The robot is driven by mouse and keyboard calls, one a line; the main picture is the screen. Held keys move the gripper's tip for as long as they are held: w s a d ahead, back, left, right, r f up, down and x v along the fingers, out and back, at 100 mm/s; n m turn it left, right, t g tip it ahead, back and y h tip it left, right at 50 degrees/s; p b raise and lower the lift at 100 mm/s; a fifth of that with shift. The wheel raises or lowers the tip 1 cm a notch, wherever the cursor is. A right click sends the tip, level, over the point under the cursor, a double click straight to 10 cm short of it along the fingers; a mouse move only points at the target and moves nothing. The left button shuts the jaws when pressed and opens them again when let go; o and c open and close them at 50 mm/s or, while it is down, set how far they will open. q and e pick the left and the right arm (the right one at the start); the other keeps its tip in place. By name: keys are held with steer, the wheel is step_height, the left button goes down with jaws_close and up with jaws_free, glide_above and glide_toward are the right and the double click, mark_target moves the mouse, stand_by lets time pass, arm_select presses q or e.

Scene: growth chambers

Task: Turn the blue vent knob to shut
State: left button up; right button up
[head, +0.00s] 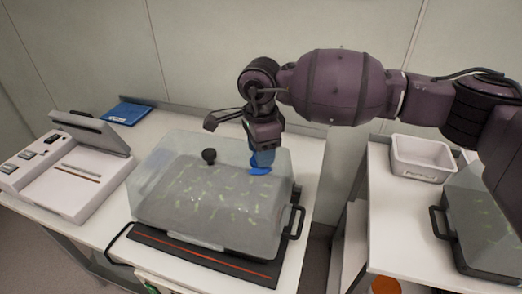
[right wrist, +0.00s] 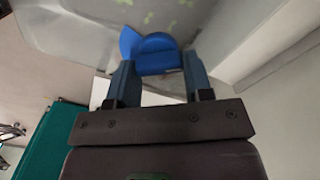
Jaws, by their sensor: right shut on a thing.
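The blue vent knob (head: 259,171) sits on the right rear part of the clear lid of a growth chamber (head: 150,183). In the right wrist view the knob (right wrist: 158,55) shows as a round blue body with a flat pointer to its left. My right gripper (head: 262,160) reaches down onto the knob from above. Its two fingers (right wrist: 157,80) stand on either side of the knob and are shut on it. The fingers partly hide the knob in the head view. My left gripper is not in view.
A black knob (head: 209,156) is on the same lid. A dark mat with a red line (head: 200,256) lies in front. A white device (head: 65,180) and blue folder (head: 128,112) are left. A white bin (head: 421,158) and another chamber (head: 480,225) are right.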

steer(key=shift+n, duration=0.6)
steer(key=o, duration=0.9)
steer(key=shift+r, duration=0.15)
step_height(320, 180, up, 11)
steer(key=shift+f+p, duration=0.2)
steer(key=shift+p, duration=0.15)
